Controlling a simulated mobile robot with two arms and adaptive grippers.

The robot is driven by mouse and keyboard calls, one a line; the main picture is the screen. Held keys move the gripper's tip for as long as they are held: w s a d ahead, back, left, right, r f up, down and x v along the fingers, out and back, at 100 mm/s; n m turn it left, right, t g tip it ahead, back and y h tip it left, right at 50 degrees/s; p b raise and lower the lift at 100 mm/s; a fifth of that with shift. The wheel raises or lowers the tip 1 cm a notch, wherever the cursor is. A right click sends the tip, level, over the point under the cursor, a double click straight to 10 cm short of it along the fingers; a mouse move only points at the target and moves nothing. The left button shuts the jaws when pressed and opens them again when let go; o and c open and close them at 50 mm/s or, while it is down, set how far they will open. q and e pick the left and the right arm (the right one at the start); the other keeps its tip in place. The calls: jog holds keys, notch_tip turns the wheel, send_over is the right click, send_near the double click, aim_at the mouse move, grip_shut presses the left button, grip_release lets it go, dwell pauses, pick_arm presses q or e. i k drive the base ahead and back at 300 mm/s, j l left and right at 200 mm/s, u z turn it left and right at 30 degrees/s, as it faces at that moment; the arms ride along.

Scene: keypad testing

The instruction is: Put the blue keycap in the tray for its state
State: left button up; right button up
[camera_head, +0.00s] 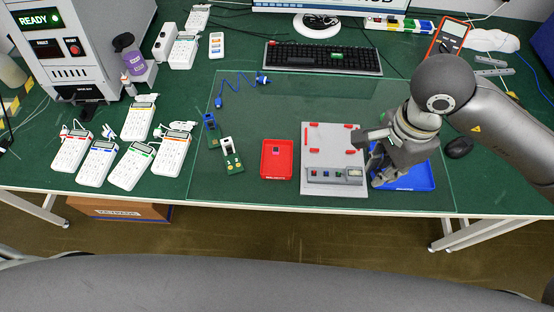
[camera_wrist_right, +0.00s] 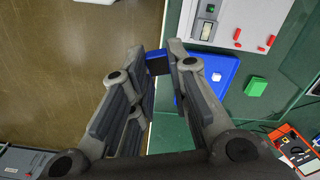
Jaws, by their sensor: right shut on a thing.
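My right gripper (camera_head: 377,180) is low over the left part of the blue tray (camera_head: 420,185). In the right wrist view the gripper (camera_wrist_right: 160,58) is shut on the blue keycap (camera_wrist_right: 157,63), which sits between its fingertips. The keycap appears beside the near edge of the blue tray (camera_wrist_right: 228,65) there; its height above the tray is hard to tell. My left gripper is out of view.
A green block (camera_wrist_right: 255,87) lies on the mat beyond the blue tray. A black mouse (camera_head: 459,147) and multimeter (camera_head: 449,37) are at the right. The keyboard (camera_head: 322,58) is behind. Several white handheld devices (camera_head: 131,166) stand at the left. The mat left of the red tray is partly clear.

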aim_at(277, 161)
jog(key=u, duration=0.4)
jog(key=l+u, duration=0.15)
jog(key=u, duration=0.7)
jog(key=l+u, duration=0.1)
jog(key=u, duration=0.3)
jog(key=k+l+u, duration=0.2)
jog(key=l+u, duration=0.2)
jog(key=k+l+u, duration=0.35)
jog(key=l, duration=0.15)
jog(key=k+l+u, duration=0.25)
jog(key=l+u, duration=0.15)
jog(key=k+l, duration=0.2)
